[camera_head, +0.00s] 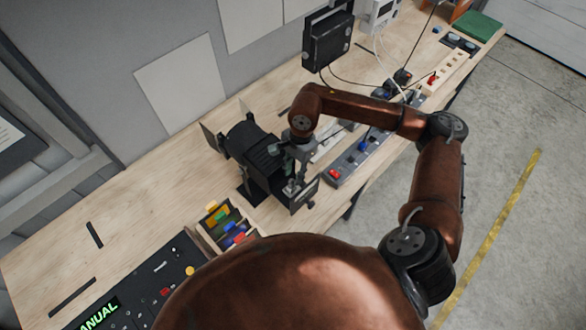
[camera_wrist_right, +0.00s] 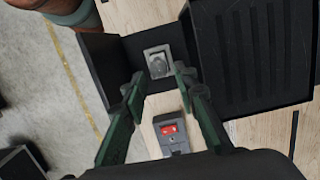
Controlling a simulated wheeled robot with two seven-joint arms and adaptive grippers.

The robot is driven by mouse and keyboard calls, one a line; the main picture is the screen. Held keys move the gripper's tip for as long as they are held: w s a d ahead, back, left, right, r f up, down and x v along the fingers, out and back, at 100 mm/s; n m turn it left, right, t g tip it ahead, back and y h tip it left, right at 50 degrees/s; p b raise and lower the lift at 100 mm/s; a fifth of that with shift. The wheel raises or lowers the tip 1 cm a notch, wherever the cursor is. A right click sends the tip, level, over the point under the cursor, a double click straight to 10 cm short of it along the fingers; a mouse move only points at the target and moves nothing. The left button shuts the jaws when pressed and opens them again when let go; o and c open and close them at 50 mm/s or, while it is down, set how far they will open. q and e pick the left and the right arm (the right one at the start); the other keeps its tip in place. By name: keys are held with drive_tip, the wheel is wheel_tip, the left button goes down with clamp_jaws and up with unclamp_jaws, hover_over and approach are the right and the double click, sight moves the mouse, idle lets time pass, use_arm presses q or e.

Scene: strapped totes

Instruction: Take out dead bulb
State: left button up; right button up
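A black lamp housing (camera_head: 245,145) with ribs and open flaps stands on the bench in the head view. Its ribbed body (camera_wrist_right: 256,50) fills the upper right of the wrist view. A grey rounded piece on a pale square seat (camera_wrist_right: 158,62), seemingly the bulb in its socket, sits against a black panel. My right gripper (camera_head: 293,172) is at the housing's right side. In the wrist view its green fingers (camera_wrist_right: 159,80) are apart with nothing between them, and the grey piece lies just beyond the tips. The left gripper is not in view.
A grey switch strip (camera_head: 358,155) with red and blue parts lies right of the lamp; its red switch (camera_wrist_right: 172,130) shows below the fingers. A wooden tray (camera_head: 222,228) of coloured pieces and a dark control panel (camera_head: 150,285) are nearer me.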

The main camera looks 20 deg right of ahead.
sight(293, 179)
drive_tip(key=f, duration=0.1)
drive_tip(key=f+p, duration=0.1)
drive_tip(key=f, duration=0.2)
drive_tip(key=shift+s+a+f, duration=0.15)
drive_tip(key=shift+a+f, duration=0.25)
drive_tip(key=shift+s+f+p, duration=0.1)
drive_tip(key=shift+f+p, duration=0.25)
drive_tip(key=shift+f, duration=0.25)
drive_tip(key=shift+c, duration=0.5)
clamp_jaws()
drive_tip(key=shift+c, duration=1.5)
unclamp_jaws()
clamp_jaws()
drive_tip(key=shift+r, duration=0.15)
drive_tip(key=shift+r+p, duration=0.7)
drive_tip(key=shift+r, duration=1.65)
